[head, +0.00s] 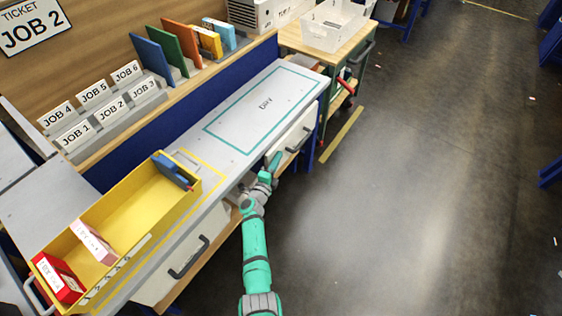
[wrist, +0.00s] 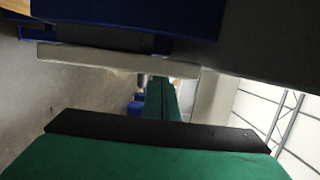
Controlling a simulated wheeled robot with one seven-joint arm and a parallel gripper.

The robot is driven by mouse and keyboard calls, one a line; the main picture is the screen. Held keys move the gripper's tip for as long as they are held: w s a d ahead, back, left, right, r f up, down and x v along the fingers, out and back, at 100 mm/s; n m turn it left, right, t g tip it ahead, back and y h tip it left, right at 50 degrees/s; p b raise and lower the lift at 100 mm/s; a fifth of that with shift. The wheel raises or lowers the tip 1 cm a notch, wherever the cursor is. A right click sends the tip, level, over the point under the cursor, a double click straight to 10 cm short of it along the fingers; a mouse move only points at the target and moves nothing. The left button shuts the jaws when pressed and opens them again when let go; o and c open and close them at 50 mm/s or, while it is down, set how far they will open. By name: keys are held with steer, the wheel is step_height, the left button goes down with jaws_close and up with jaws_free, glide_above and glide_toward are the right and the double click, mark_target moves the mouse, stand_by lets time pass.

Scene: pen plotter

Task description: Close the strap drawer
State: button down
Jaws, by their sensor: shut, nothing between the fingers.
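Two white drawers with dark bar handles show under the workbench in the head view. The right drawer (head: 291,134) is below the "DRY" outline, and the left drawer (head: 160,286) is below the yellow tray. I cannot read a label that tells which is the strap drawer, nor tell how far either stands out. My gripper (head: 272,164) is shut and empty, close to the left end of the right drawer's front; contact is unclear. In the wrist view, green and black gripper parts fill the bottom, below a pale panel edge (wrist: 90,58) that I cannot identify surely.
The workbench (head: 232,170) carries a yellow tray (head: 127,207) with red, pink and blue items. Job-labelled racks and coloured binders stand behind. A wooden-topped cart (head: 345,52) with a white bin (head: 332,27) is beyond.

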steer(key=shift+w+a, duration=0.25)
steer(key=shift+a, duration=0.3)
steer(key=shift+w+a, duration=0.2)
steer(key=shift+a, duration=0.35)
steer(key=shift+a+r, duration=0.1)
steer(key=shift+a, duration=0.2)
steer(key=shift+w+a, duration=0.1)
steer(key=shift+a, duration=0.05)
glide_toward(270, 156)
steer(key=d+f, duration=0.2)
steer(key=d, duration=0.1)
steer(key=d+f, duration=0.1)
steer(key=shift+d, duration=0.25)
